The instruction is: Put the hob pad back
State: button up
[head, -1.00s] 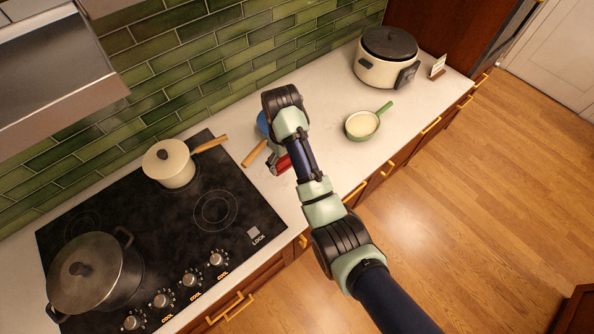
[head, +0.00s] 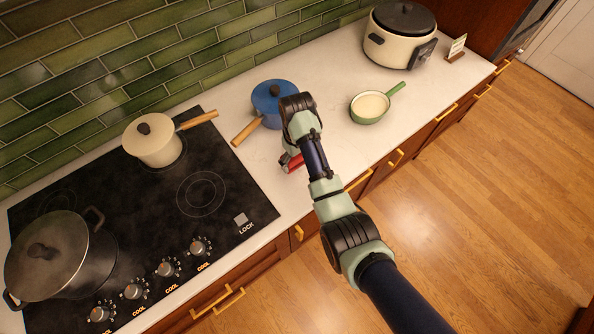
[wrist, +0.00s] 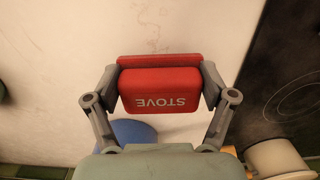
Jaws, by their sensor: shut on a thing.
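A red pad (wrist: 160,90) marked STOVE is in my gripper (wrist: 158,75) in the wrist view, its lettering upside down. The grey fingers press its left and right sides. In the head view the red pad (head: 293,163) shows partly under my gripper (head: 290,158), over the white counter to the right of the black hob (head: 212,226). How far the pad is above the counter is hard to tell. The hob has a grey square marked LOCK (head: 240,219) and a row of knobs, several labelled COOL.
A cream pot (head: 152,146) and a large dark pot (head: 48,262) stand on the hob. A green pan (head: 366,117) and a cooker (head: 396,52) stand right. Counter (head: 335,65) is clear between them.

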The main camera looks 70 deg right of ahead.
aim_at(297, 172)
jog(key=shift+f+b, duration=0.4)
jog(key=shift+f, duration=2.05)
jog(key=shift+f, duration=0.1)
jog(key=shift+f, duration=0.1)
jog(key=o, duration=1)
jog(key=shift+c, duration=0.2)
notch_tip(297, 172, up, 12)
jog(key=p, duration=0.2)
jog(key=shift+r+p, duration=0.25)
jog(key=shift+p, duration=0.15)
